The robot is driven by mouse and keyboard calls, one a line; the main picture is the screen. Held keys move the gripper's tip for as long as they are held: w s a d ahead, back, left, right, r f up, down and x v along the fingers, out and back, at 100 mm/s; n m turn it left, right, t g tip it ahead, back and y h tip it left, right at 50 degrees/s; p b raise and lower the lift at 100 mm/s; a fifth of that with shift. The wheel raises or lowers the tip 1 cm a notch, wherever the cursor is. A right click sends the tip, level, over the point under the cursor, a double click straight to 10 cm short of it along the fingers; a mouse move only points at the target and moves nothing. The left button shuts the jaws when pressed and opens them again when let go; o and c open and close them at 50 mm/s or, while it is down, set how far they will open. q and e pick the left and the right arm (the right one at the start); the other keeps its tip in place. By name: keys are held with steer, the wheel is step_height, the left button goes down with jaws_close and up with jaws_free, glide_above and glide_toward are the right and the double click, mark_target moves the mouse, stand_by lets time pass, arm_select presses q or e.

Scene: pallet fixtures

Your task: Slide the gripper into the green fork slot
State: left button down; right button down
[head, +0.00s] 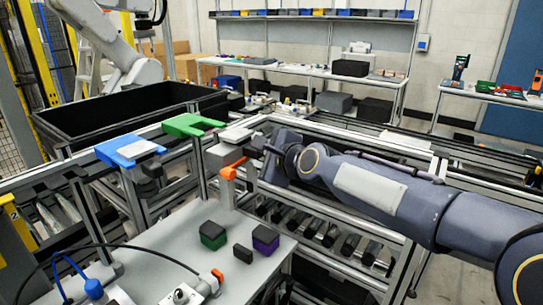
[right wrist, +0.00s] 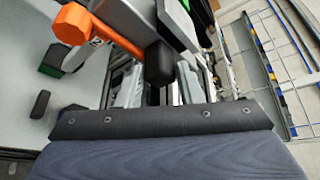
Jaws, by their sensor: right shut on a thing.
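The green fork (head: 190,124) sits on the rail left of centre in the head view, its prongs pointing right. I see nothing in its slot. My right gripper (head: 262,147) is right of the green fork, shut on a grey block-like gripper tool (head: 221,156) with an orange handle (head: 231,172). The tool is just below and beside a pale grey fork (head: 237,134); I cannot tell if they touch. In the right wrist view, the tool's grey body (right wrist: 135,18) and orange handle (right wrist: 75,24) show beside a black fingertip (right wrist: 160,62). The left gripper is not in view.
A blue fork (head: 126,150) sits left of the green one, with a dark block below it. A black bin (head: 130,118) stands behind. The grey table (head: 190,270) in front carries green, purple and black blocks, cables and connectors. Rollers and metal rails lie under my right arm.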

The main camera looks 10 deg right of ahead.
mark_target(244, 145)
steer(key=shift+w+a+r+p, duration=0.2)
steer(key=shift+w+a+p, duration=0.2)
steer(key=shift+w+a, duration=1.4)
steer(key=shift+s+r+t, duration=0.1)
steer(key=shift+r+t, duration=0.05)
steer(key=shift+t, duration=0.15)
steer(key=shift+f, duration=0.2)
stand_by(0.4)
steer(key=shift+w+a+p, duration=0.35)
steer(key=shift+w+a, duration=0.2)
stand_by(0.4)
steer(key=shift+w+a+r, duration=0.1)
steer(key=shift+w+a, duration=0.05)
steer(key=shift+w+a+p, duration=0.4)
steer(key=shift+a, duration=0.05)
